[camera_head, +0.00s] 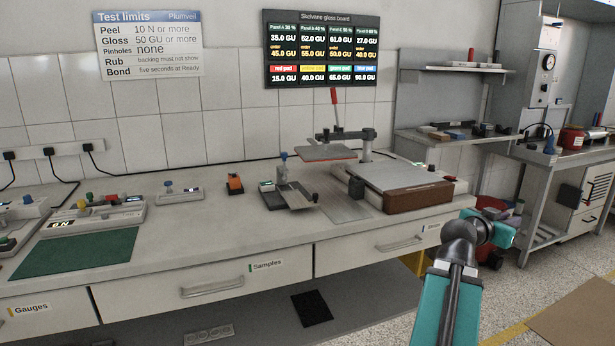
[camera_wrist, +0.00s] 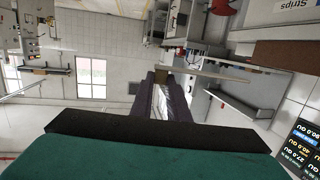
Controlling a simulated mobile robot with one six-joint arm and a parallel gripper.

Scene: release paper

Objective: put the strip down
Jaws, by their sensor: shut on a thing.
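My gripper (camera_head: 500,232) is at the end of my teal arm, right of the bench's right end and in front of it in the head view. In the wrist view its dark fingers (camera_wrist: 163,82) reach away from the camera and are shut. A thin pale strip (camera_wrist: 212,74) shows at the fingertips and sticks out to the right in that view; the fingers hide its held end. The strip cannot be made out in the head view. The gripper is apart from the bench top.
The bench (camera_head: 210,228) carries a green mat (camera_head: 78,254) at left, small gauges, an orange block (camera_head: 235,184), and a red-handled press (camera_head: 325,153) beside a brown-fronted box (camera_head: 418,197). Bare bench top lies in front of the orange block. A grey side table (camera_head: 535,152) stands at right.

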